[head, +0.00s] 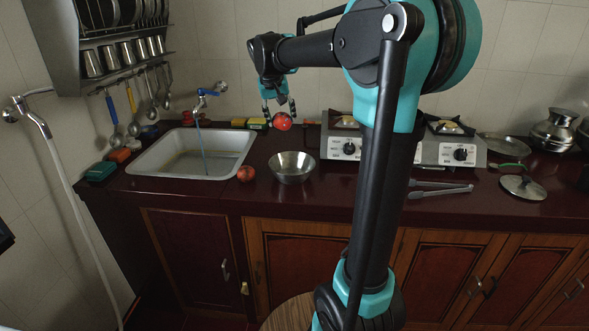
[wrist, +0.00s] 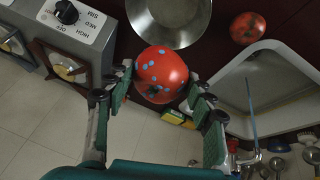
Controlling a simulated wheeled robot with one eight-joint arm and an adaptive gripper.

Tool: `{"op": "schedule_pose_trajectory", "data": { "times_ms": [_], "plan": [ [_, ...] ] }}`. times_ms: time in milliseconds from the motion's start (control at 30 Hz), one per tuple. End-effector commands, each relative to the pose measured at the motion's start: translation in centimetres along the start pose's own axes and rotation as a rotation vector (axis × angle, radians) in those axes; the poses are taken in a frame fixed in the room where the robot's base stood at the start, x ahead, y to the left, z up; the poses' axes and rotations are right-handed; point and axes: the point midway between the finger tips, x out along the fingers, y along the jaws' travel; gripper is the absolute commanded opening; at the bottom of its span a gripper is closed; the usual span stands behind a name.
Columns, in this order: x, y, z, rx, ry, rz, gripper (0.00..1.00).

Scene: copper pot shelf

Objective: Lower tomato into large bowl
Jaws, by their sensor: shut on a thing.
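A red tomato with blue spots (wrist: 160,72) is held between the fingers of my gripper (wrist: 158,105). In the head view the held tomato (head: 282,121) is up in the air, above and behind the large steel bowl (head: 292,167). My gripper (head: 279,108) points downward and is shut on it. The bowl stands on the dark red counter, and its inside looks empty in the head view. In the wrist view the bowl (wrist: 146,20) is partly cut off at the top, and the tomato covers part of its rim.
Another tomato (head: 246,173) lies on the counter between the bowl and the sink (head: 195,152). It also shows in the wrist view (wrist: 247,27). A gas stove (head: 440,148) stands to the right, with tongs (head: 440,188) and a lid (head: 522,187) before and beside it.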

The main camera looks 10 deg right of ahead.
Motion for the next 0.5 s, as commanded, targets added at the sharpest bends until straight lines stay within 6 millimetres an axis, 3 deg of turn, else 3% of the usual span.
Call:
{"op": "schedule_pose_trajectory", "data": {
  "times_ms": [300, 500],
  "plan": [
    [4.8, -1.0, 2.0, 0.000, 0.000, 0.000, 0.22],
    [7.0, -1.4, 2.9, 0.000, 0.000, 0.000, 0.22]
  ]
}}
